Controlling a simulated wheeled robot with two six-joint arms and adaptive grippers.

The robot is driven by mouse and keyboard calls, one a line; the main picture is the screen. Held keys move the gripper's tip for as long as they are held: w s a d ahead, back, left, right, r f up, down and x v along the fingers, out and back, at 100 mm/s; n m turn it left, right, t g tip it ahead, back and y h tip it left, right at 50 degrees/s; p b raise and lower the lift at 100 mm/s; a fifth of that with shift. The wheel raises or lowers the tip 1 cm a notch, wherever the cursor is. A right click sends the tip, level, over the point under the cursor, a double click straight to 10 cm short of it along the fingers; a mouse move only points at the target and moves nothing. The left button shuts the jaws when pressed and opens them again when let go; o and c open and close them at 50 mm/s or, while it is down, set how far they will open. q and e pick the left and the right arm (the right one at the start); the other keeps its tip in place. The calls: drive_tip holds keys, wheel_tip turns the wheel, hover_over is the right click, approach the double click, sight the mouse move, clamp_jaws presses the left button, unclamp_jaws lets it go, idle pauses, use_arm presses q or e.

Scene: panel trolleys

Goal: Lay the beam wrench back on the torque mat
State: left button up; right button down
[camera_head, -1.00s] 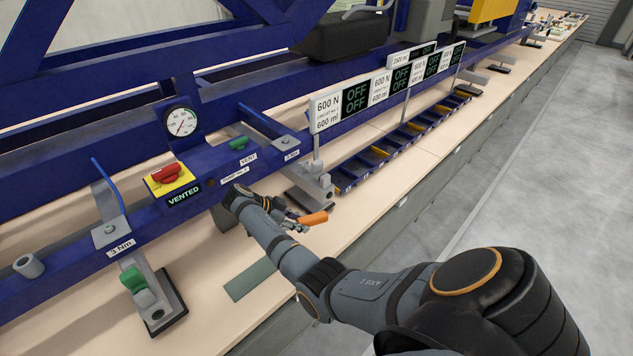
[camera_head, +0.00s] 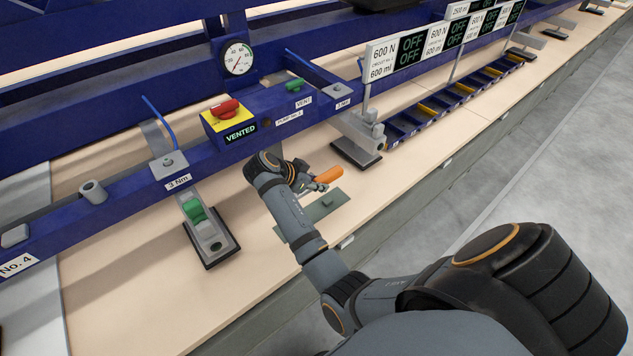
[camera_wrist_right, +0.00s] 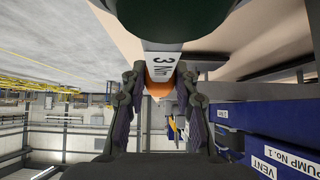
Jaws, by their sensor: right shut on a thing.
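My right gripper (camera_head: 312,186) is shut on the beam wrench, whose orange handle (camera_head: 328,174) sticks out to the right in the head view. In the right wrist view, the wrench's pale shaft (camera_wrist_right: 162,60) with a "3 Nm" label runs between the fingers (camera_wrist_right: 160,105), with a dark green rounded part at the top edge. The torque mat (camera_head: 338,199), a flat grey-green rectangle, lies on the bench below the gripper, partly hidden by my right forearm. The wrench appears to be above the mat; the gap is hard to judge. My left gripper is not in view.
A grey clamp on a dark foot (camera_head: 357,152) stands behind and right of the mat. Another, with a green part (camera_head: 195,212), stands left. The blue rail (camera_head: 205,165) with the pump panel runs behind. Blue bins (camera_head: 455,100) line the bench at right. Bare bench (camera_head: 130,270) lies left.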

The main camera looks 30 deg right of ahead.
wheel_tip(320, 180, down, 8)
drive_tip(key=b, duration=0.4)
drive_tip(key=shift+r+b, duration=0.2)
drive_tip(key=shift+b, duration=0.15)
drive_tip(key=shift+f, duration=0.5)
drive_tip(key=shift+r, duration=0.1)
drive_tip(key=shift+f, duration=0.25)
drive_tip(key=shift+f+b, duration=0.35)
drive_tip(key=shift+b, duration=0.05)
drive_tip(key=c, duration=0.9)
unclamp_jaws()
drive_tip(key=shift+c, duration=0.2)
